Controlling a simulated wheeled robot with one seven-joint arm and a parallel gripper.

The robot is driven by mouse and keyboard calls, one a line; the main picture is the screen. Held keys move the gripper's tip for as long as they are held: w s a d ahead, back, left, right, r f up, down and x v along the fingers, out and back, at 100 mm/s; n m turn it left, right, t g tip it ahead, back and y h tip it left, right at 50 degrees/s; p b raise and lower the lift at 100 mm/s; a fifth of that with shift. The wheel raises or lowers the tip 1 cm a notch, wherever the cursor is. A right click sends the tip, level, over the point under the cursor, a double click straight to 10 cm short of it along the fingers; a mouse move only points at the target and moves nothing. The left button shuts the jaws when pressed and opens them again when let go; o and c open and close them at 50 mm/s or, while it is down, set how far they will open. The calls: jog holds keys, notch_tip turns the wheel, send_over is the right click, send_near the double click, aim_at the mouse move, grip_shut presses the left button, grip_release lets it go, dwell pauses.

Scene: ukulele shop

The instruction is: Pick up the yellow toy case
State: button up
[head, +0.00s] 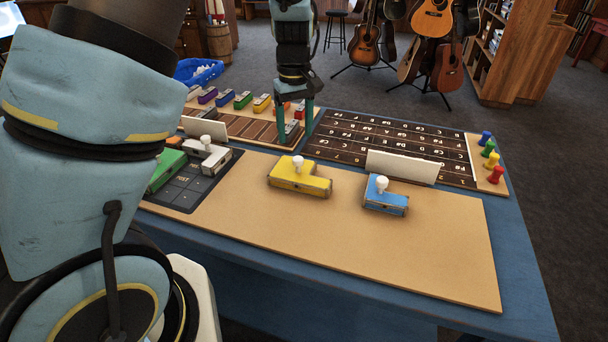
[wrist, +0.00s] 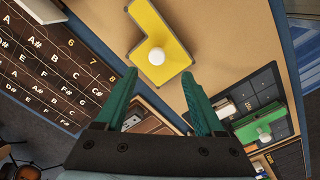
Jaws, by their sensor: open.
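The yellow toy case (head: 298,180) is an L-shaped block with a white knob on top. It lies on the tan board (head: 420,250), left of a blue case. My gripper (head: 295,134) points down behind the yellow case in the head view, its green fingers apart and empty. In the wrist view the yellow case (wrist: 165,30) lies just beyond the open fingertips (wrist: 158,76). Its white knob lines up with the gap between the fingers. Nothing touches the case that I can see.
A blue case (head: 386,201) stands right of the yellow one, before a white upright card (head: 402,167). A dark tray (head: 190,190) with green and grey cases is at left. A fretboard panel (head: 400,145) lies behind. The board's front right is clear.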

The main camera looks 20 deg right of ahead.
aim_at(298, 158)
notch_tip(298, 158, down, 4)
jog(key=shift+r+p, duration=0.1)
jog(key=shift+p, duration=0.2)
jog(key=shift+d+f+p, duration=0.15)
jog(key=shift+f+p, duration=0.35)
jog(key=shift+f, duration=0.8)
jog(key=shift+d+f+p, duration=0.1)
jog(key=shift+f+p, duration=0.4)
jog(key=shift+f, duration=0.8)
jog(key=shift+c, duration=0.3)
grip_shut()
